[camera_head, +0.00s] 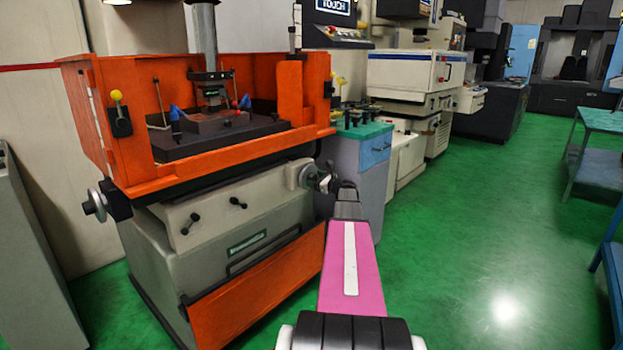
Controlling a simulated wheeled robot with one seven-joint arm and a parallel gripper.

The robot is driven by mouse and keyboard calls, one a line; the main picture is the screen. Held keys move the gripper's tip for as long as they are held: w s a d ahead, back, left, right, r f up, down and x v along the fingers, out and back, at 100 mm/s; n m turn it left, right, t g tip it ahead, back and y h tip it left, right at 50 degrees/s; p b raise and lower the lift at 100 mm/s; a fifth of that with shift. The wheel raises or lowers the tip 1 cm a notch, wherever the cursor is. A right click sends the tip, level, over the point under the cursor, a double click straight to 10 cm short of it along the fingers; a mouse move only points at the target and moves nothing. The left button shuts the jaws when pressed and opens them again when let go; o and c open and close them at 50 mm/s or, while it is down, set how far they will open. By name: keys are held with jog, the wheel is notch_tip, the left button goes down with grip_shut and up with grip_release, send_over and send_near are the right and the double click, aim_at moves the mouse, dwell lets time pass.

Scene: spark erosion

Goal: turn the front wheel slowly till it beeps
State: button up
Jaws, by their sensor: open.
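The spark erosion machine has an orange tank (230,155) on a grey base (205,268). A second metal wheel (95,206) sticks out at the left end. I cannot tell for sure which is the front wheel. My gripper (325,180) is at the end of my pink arm, right beside the right hand wheel.
A grey and blue cabinet (372,158) stands close to the right, behind my arm. An orange panel (262,290) covers the lower front of the base. The green floor (455,250) to the right is clear up to blue tables (598,172).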

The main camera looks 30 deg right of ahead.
jog(key=v, duration=1)
jog(key=shift+s, duration=0.25)
dwell(0.4)
dwell(0.4)
jog(key=s+a+f+n+g, duration=0.25)
jog(key=a+f+n, duration=0.2)
jog(key=a, duration=0.55)
jog(key=s+a+f+n+g, duration=0.2)
jog(key=a+f+n+g, duration=0.25)
jog(key=a, duration=0.65)
jog(key=s+a+f+n+g, duration=0.3)
jog(key=a+f+n, duration=0.15)
jog(key=a, duration=0.55)
jog(key=s+a+f+n+g+h, duration=0.2)
jog(key=s+a+n+g+h, duration=0.1)
jog(key=s+a+n, duration=0.3)
jog(key=s+a+f+n+g+h, duration=0.3)
jog(key=s+a+n, duration=0.4)
jog(key=s, duration=0.4)
jog(key=shift+n+g+h, duration=0.3)
jog(key=shift+n+h, duration=0.2)
jog(key=shift+n, duration=0.35)
jog(key=shift+s+a+f, duration=0.1)
jog(key=shift+a+f, duration=0.05)
